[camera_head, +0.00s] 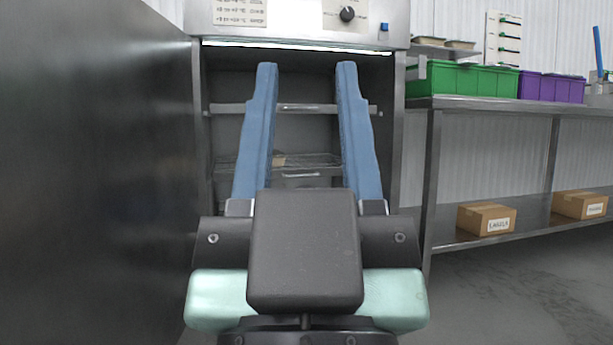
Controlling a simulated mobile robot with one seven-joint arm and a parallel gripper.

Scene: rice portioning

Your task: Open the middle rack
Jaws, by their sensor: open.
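A steel cabinet (396,150) stands ahead of me, its door (95,170) swung open at the left. Inside, a rack with a horizontal front bar (310,108) crosses behind my fingers. Below it is a wire rack (318,162) with a small brown item (279,160) on it, and a lighter front bar (300,175) shows under that. I cannot tell for sure which is the middle rack. My gripper (306,66) is open, its two blue fingers wide apart and pointing toward the cabinet, with nothing between them. The gripper body hides the lower cabinet.
A control panel with a black knob (347,14) tops the cabinet. At the right, a steel table (470,103) holds a green bin (455,78) and a purple bin (550,88). Cardboard boxes (486,219) sit on its lower shelf. The floor (520,290) at right is clear.

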